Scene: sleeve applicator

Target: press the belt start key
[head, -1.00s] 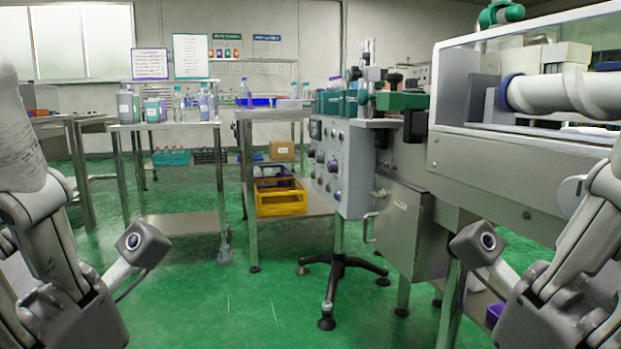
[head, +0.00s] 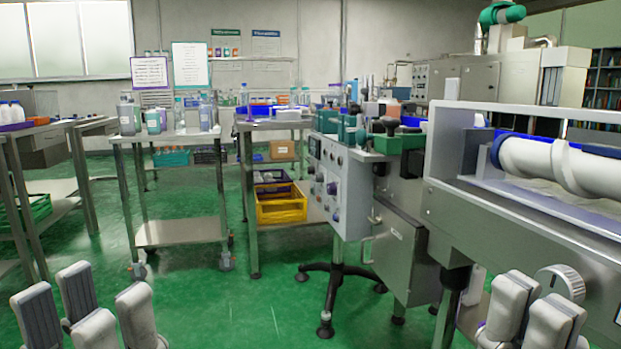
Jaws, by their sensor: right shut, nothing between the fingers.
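My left gripper (head: 95,300) is low at the left edge, fingers spread apart and empty, far from the panel. My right gripper (head: 530,312) is low at the right, in front of the machine body, shut and empty. It is apart from the panel.
The machine's steel housing (head: 520,215) with a white roller (head: 550,165) fills the right. A pedestal foot (head: 328,328) stands on the floor under the panel. A yellow crate (head: 282,210) and a steel trolley (head: 180,232) stand left of it. Green floor is clear in front.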

